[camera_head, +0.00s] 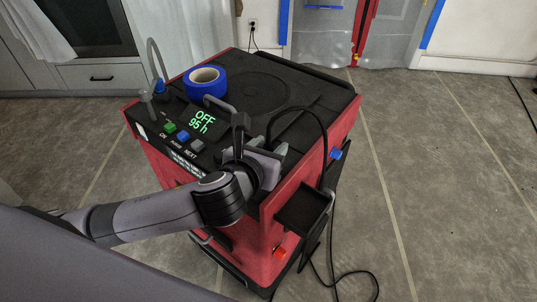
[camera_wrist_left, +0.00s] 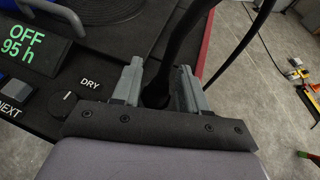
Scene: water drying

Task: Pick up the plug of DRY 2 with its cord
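The drying machine (camera_head: 280,235) is a red and black box with a green display (camera_head: 201,120) reading OFF, 95 h. A black cord (camera_head: 310,109) arcs from the top near my gripper over the right edge; it also shows in the wrist view (camera_wrist_left: 190,38). My left gripper (camera_head: 281,152) is low over the top's front right corner. In the wrist view its grey fingers (camera_wrist_left: 158,82) stand apart, on either side of a dark plug-like end (camera_wrist_left: 155,95) of the cord. I cannot tell whether they touch it. No DRY 2 label is readable. My right gripper is not in view.
A roll of blue tape (camera_head: 205,82) and a grey tap-like tube (camera_head: 153,60) stand on the machine. A small black tray (camera_head: 303,208) juts from its right side. A blue part (camera_head: 335,153) and loose cord (camera_head: 355,275) are on the right. Open floor (camera_head: 450,160) lies beyond.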

